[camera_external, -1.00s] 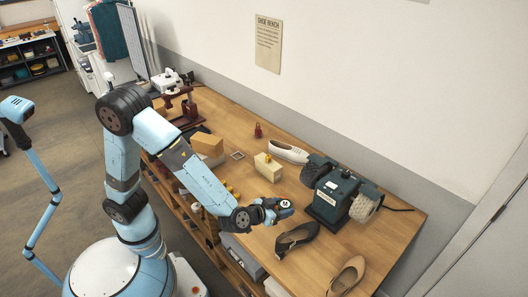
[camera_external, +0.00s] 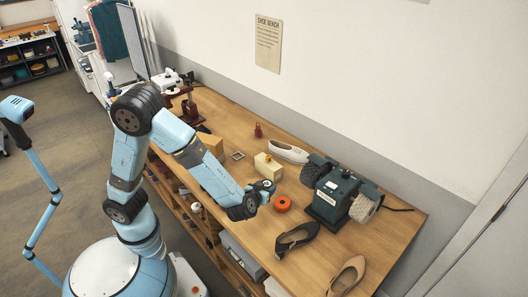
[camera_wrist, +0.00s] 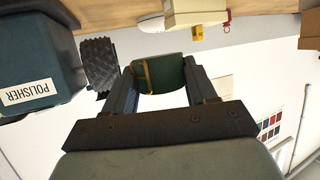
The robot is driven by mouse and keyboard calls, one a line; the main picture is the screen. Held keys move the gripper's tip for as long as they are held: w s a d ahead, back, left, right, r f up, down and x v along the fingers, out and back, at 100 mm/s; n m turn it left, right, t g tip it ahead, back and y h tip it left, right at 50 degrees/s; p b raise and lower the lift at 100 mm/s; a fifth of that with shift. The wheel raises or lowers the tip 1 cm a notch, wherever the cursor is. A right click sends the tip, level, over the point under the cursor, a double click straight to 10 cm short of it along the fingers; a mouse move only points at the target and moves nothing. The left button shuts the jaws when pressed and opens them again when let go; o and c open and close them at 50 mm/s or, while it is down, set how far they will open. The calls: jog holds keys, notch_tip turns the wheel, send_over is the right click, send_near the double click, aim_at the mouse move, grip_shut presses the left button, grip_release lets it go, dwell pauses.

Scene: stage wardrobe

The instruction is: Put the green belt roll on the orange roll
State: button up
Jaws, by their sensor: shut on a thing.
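The orange roll (camera_external: 283,204) lies flat on the wooden bench. My gripper (camera_external: 268,187) is up and to the left of it in the external view, apart from it. In the wrist view my gripper (camera_wrist: 160,82) is shut on the green belt roll (camera_wrist: 171,72), a dark green roll with a tan strap, held between the two fingers. In the external view the green roll is small and mostly hidden at the fingertips. The orange roll does not show in the wrist view.
A teal polisher (camera_external: 335,195) stands right of the orange roll. A dark shoe (camera_external: 297,238) lies in front, a tan shoe (camera_external: 347,275) further right. A cream block (camera_external: 268,167) and a white shoe (camera_external: 288,152) are behind. Bare bench (camera_external: 375,240) shows at the right.

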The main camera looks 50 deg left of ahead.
send_over(281, 204)
notch_tip(281, 204, down, 7)
jog(key=shift+s+r, duration=0.15)
jog(key=shift+d+f, duration=0.1)
jog(key=shift+f, duration=0.3)
notch_tip(281, 204, down, 2)
jog(key=shift+f, duration=0.25)
jog(key=o, duration=1.1)
